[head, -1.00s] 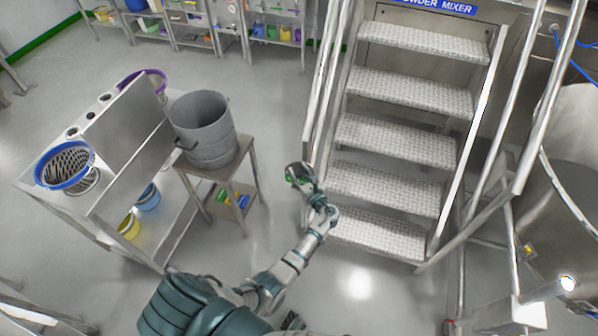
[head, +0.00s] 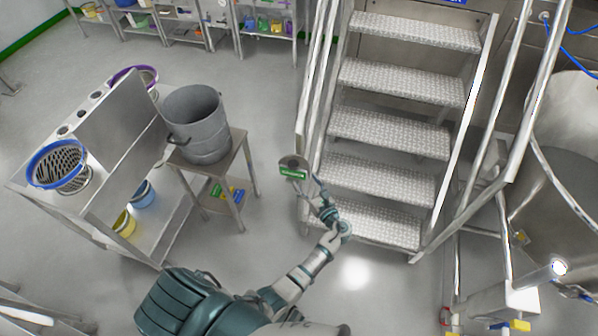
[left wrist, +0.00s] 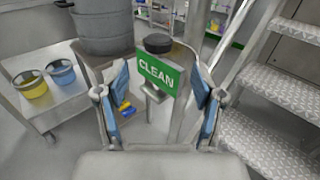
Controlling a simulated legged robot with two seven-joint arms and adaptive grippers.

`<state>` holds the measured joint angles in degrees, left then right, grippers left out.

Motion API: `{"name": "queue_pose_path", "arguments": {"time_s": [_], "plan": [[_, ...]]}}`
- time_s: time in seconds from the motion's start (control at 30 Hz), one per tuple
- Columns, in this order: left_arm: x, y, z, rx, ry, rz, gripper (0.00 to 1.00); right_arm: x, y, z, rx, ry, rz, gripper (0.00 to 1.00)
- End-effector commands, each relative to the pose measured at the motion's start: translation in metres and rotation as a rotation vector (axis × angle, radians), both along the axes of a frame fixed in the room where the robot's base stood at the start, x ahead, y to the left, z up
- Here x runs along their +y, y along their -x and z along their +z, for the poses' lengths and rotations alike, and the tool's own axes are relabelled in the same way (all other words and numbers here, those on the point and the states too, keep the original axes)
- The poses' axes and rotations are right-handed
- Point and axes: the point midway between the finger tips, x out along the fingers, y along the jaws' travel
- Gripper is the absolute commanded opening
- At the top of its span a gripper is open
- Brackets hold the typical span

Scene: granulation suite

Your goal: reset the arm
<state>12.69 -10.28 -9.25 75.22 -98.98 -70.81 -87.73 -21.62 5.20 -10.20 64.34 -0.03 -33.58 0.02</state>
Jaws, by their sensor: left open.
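My left gripper (head: 322,203) is at the foot of the stairs in the head view, on the arm reaching up from the bottom. In the left wrist view its two blue-padded fingers (left wrist: 159,85) are spread wide with nothing held between them. A green CLEAN sign (left wrist: 158,73) on a post shows beyond the fingers, apart from them as far as I can see. In the head view the sign (head: 293,174) sits just above and left of the gripper, below a round grey top (head: 291,162). My right gripper is not in view.
Metal stairs (head: 390,130) with handrails rise right of the gripper. A grey bucket (head: 197,123) stands on a small stand to the left, beside a steel bench (head: 115,200) with a blue-rimmed sieve (head: 58,165). A large steel vessel (head: 570,150) stands at the far right. Open floor lies between.

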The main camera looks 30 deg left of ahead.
Motion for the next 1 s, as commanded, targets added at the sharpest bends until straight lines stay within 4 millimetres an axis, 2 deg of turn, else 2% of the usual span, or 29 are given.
{"name": "queue_pose_path", "arguments": {"time_s": [0.1, 0.23, 0.8, 0.87, 0.97, 1.0], "plan": [[-0.014, 0.008, -0.001, 0.001, 0.000, -0.001, 0.68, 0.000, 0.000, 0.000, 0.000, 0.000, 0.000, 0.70], [-0.021, 0.012, 0.000, 0.001, -0.001, -0.001, 0.68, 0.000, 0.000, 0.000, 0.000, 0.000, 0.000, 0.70], [-0.021, 0.013, -0.003, 0.000, 0.007, -0.002, 0.68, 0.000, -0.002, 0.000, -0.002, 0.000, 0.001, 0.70], [-0.020, 0.015, -0.014, 0.002, 0.035, -0.009, 0.68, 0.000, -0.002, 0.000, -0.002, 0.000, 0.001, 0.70], [-0.017, 0.025, -0.055, -0.003, 0.158, -0.031, 0.68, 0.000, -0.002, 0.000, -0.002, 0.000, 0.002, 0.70], [-0.015, 0.032, -0.079, -0.006, 0.237, -0.038, 0.68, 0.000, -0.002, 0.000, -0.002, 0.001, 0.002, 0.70]]}}
